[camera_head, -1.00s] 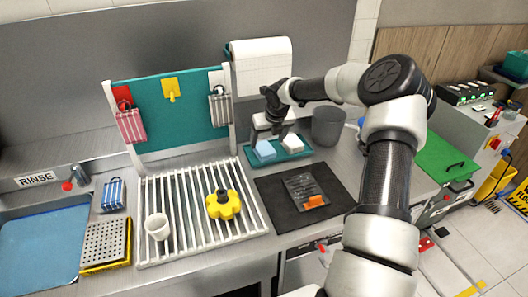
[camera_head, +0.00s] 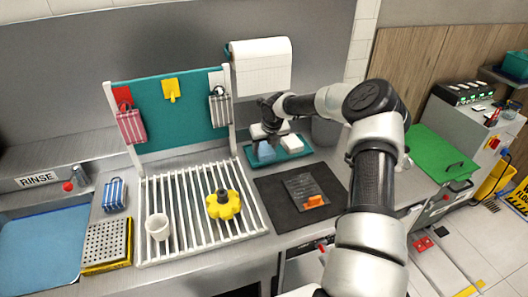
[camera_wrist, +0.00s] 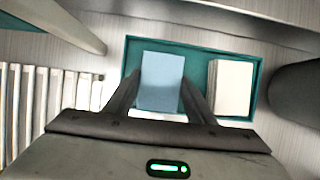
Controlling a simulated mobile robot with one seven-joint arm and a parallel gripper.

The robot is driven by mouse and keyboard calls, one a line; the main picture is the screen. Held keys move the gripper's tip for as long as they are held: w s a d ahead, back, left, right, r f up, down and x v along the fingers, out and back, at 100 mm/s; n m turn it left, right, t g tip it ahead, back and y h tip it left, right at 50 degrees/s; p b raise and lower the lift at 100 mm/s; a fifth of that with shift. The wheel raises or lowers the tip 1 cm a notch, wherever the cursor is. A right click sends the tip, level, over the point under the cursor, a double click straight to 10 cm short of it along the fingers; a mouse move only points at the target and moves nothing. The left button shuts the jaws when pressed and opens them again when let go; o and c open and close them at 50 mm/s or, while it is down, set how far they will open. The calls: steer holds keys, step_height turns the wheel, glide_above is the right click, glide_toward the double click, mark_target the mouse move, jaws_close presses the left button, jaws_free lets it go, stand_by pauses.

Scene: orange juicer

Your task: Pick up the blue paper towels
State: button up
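The blue paper towels (camera_wrist: 162,80) form a small light-blue stack at the left of a teal tray (camera_wrist: 202,47) in the wrist view. In the head view the blue paper towels (camera_head: 266,152) show partly, beneath my gripper (camera_head: 262,142), on the teal tray (camera_head: 303,156). In the wrist view my gripper (camera_wrist: 161,82) is open, with one dark finger on each side of the blue stack. Whether the fingers touch it I cannot tell. A white stack (camera_wrist: 229,88) lies to the right on the same tray.
A grey bin (camera_head: 326,131) stands just right of the tray, partly behind my arm. A paper towel roll (camera_head: 262,68) hangs behind. A white drying rack (camera_head: 180,225) with a yellow flower-shaped object (camera_head: 223,206) is front left. A dark mat (camera_head: 275,203) lies in front.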

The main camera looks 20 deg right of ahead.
mark_target(265, 149)
steer(key=c, duration=0.4)
steer(key=shift+o, duration=0.2)
steer(key=shift+r, duration=0.1)
step_height(265, 149, up, 10)
